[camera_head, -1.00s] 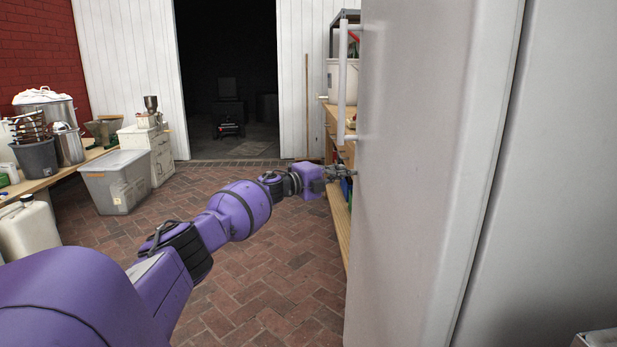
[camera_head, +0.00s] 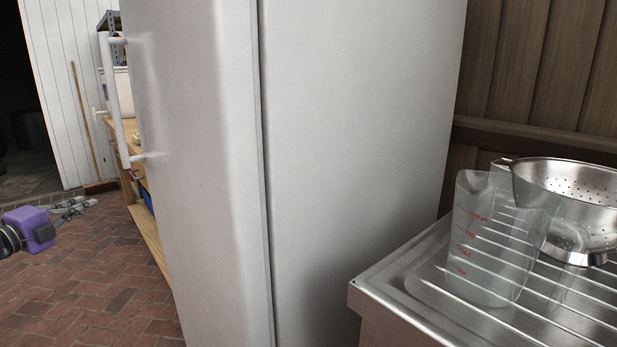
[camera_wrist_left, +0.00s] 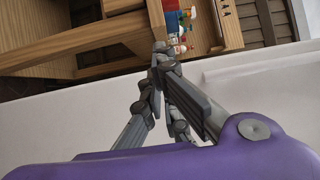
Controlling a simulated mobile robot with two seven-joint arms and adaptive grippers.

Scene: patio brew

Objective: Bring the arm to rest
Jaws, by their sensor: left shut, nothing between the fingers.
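My left gripper (camera_head: 76,206) is at the left edge of the head view, over the brick floor and to the left of the fridge. Its purple wrist (camera_head: 30,228) shows, while most of the arm is out of the picture. In the left wrist view the gripper's fingers (camera_wrist_left: 160,62) meet at the tips, shut with nothing between them. The gripper looks apart from the white fridge (camera_head: 190,170) in the head view. My right gripper is not in view.
The fridge has a long white handle (camera_head: 122,105). A wooden shelf unit (camera_head: 150,235) stands behind it. At the right, a metal drainer (camera_head: 390,290) holds a clear measuring jug (camera_head: 490,245) and a steel colander (camera_head: 570,185). Open brick floor (camera_head: 90,300) lies at the lower left.

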